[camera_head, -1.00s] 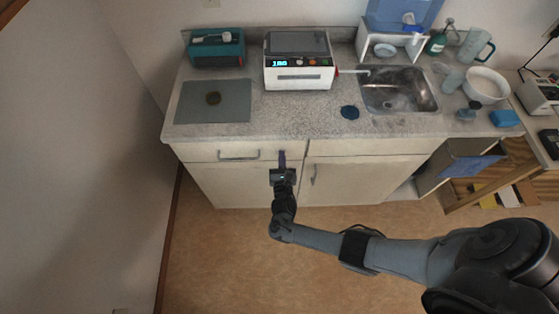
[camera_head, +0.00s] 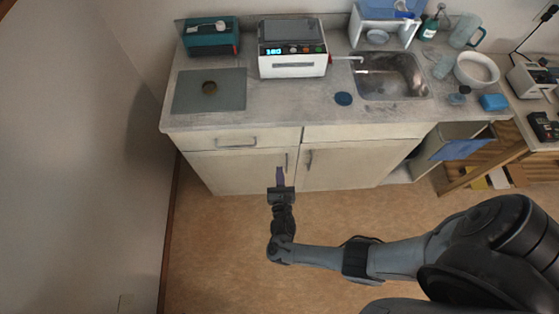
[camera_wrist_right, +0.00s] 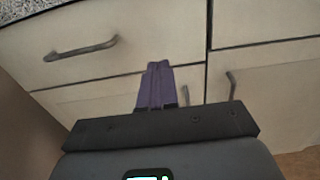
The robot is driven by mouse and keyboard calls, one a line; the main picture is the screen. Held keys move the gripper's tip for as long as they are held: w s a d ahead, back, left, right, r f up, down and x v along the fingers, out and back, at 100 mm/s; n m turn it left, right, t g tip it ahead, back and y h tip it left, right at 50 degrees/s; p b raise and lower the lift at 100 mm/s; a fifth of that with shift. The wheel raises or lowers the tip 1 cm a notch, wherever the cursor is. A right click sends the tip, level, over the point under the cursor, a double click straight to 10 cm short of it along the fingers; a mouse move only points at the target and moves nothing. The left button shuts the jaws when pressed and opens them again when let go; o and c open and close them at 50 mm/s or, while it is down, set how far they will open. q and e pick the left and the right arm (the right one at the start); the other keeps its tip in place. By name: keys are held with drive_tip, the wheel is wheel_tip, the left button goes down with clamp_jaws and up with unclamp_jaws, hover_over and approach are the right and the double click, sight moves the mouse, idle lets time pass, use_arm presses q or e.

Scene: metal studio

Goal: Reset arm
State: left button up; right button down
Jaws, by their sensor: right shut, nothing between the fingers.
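My right gripper (camera_head: 279,177) is in front of the cabinet doors, below the counter, apart from them as far as I can tell. Its purple fingers are together with nothing between them, and they also show in the right wrist view (camera_wrist_right: 156,86). In the wrist view the fingers point toward the cabinet front, between a drawer handle (camera_wrist_right: 80,49) and a door handle (camera_wrist_right: 231,85). My right arm (camera_head: 330,258) reaches in from the lower right. My left gripper is not in view.
The cabinet (camera_head: 240,167) carries a speckled counter with a grey mat (camera_head: 185,92), a white device (camera_head: 293,65), a teal box (camera_head: 211,40) and a sink (camera_head: 395,78). A wall stands at the left. The floor (camera_head: 215,250) left of my arm is clear.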

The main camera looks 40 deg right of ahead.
drive_tip(key=s+d+f+m+g+y, duration=0.1)
drive_tip(key=s+d+f+m+g, duration=0.15)
drive_tip(key=s, duration=0.35)
drive_tip(key=s+d+f+m+g+y, duration=0.1)
drive_tip(key=s+f+m+g, duration=0.15)
drive_tip(key=s, duration=0.35)
drive_tip(key=a+r+m+g+y, duration=0.1)
drive_tip(key=a+r+m+y, duration=0.15)
drive_tip(key=r+m, duration=0.2)
drive_tip(key=w+a+r+m+y, duration=0.1)
drive_tip(key=a+r+m+y, duration=0.1)
drive_tip(key=r+m+y, duration=0.3)
drive_tip(key=a+r+m+g+y, duration=0.1)
drive_tip(key=a+r+m, duration=0.15)
drive_tip(key=r, duration=0.35)
drive_tip(key=s+a+r+m+g+y, duration=0.1)
drive_tip(key=s+a+r+m+g, duration=0.1)
drive_tip(key=s+r+m+g, duration=0.5)
wheel_tip(320, 180, up, 16)
drive_tip(key=w+m+t+p, duration=0.1)
drive_tip(key=m+t+p, duration=0.1)
drive_tip(key=p, duration=1.6)
drive_tip(key=shift+r+t, duration=0.25)
drive_tip(key=shift+t, duration=0.55)
